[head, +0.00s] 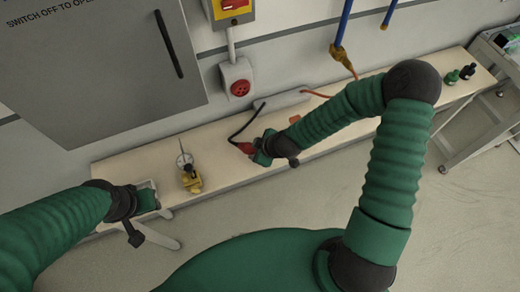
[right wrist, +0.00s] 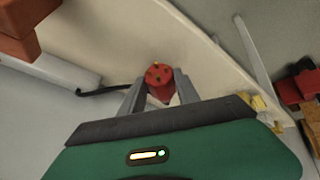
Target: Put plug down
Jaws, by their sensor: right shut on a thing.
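The red plug (head: 243,148) is between the fingers of my right gripper (head: 255,152), over the pale bench. In the right wrist view the plug (right wrist: 158,78) shows its round face with several small pins, and both grey fingers of the gripper (right wrist: 152,92) close on its sides. A black cable (head: 247,122) runs from the plug towards the wall. I cannot tell whether the plug touches the bench. My left gripper (head: 147,199) is at the bench's left end, partly hidden by its own wrist; its fingers are not clear.
The long bench (head: 225,173) carries a yellow-based item (head: 189,178) left of the plug and two small bottles (head: 460,73) at the far right. A red wall socket (head: 239,87) and grey cabinet (head: 100,60) are behind. A cart (head: 480,130) stands at right.

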